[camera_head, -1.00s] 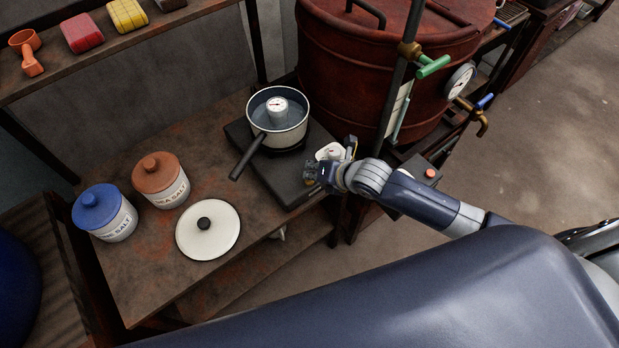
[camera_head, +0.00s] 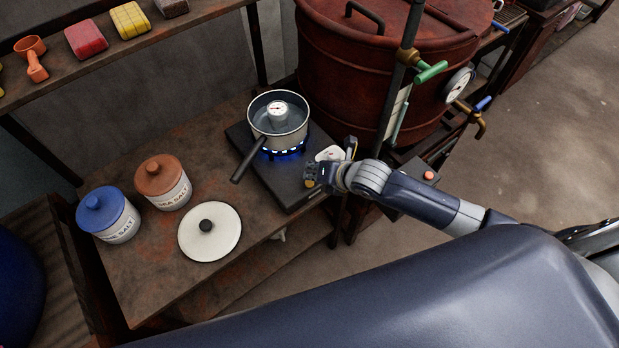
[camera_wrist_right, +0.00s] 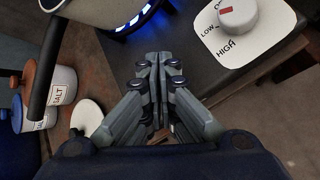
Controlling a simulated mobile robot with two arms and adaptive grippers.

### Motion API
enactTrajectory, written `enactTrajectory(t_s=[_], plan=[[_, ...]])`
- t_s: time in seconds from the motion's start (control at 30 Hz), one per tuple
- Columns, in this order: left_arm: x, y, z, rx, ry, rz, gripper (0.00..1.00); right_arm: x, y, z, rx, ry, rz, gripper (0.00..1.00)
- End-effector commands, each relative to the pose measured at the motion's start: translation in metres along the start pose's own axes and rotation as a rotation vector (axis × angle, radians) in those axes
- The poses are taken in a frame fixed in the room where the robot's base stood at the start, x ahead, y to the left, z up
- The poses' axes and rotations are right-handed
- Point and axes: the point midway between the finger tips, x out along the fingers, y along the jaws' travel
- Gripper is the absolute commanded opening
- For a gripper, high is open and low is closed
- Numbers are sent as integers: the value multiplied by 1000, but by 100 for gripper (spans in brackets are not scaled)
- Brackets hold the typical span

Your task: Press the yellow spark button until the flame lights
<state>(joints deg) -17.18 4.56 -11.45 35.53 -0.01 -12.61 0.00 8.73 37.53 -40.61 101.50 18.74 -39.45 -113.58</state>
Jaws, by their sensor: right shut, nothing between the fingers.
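The burner (camera_head: 237,133) is a dark flat unit on the bench. A blue flame ring (camera_head: 285,152) glows under the pot; its blue light also shows in the right wrist view (camera_wrist_right: 140,22). My right gripper (camera_head: 309,177) is at the burner's front right edge. Its fingers are shut and empty, as the right wrist view (camera_wrist_right: 160,62) shows. The yellow spark button cannot be made out for sure; a small yellowish spot shows at the fingertips, and the fingers cover that area. Contact cannot be told. My left gripper is out of view.
A handled pot (camera_head: 292,143) with a gauge inside stands on the burner. The white dial plate (camera_wrist_right: 222,45) with its knob (camera_wrist_right: 238,16) is beside my gripper. A lid (camera_head: 225,238) and two salt jars (camera_head: 119,224) stand left. A red vat (camera_head: 335,75) is behind.

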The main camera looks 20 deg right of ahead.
Motion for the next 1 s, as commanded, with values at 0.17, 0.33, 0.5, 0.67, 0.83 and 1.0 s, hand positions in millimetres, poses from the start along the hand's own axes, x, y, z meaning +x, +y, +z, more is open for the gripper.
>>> enactTrajectory(t_s=[0.17, 0.33, 0.5, 0.67, 0.83, 1.0], plan=[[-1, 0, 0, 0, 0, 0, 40, -1, 1, 1, 0, 0, 0, 0], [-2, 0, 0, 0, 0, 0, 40, -1, 1, 1, 0, -1, 0, 0], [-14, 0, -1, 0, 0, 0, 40, -9, 7, 8, -1, -2, 1, 0], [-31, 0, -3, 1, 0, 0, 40, -21, 16, 16, -1, -2, 1, 0], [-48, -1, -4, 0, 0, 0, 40, -33, 24, 24, -1, -1, 0, 0], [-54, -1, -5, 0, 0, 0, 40, -37, 27, 27, 0, -1, 0, 0]])
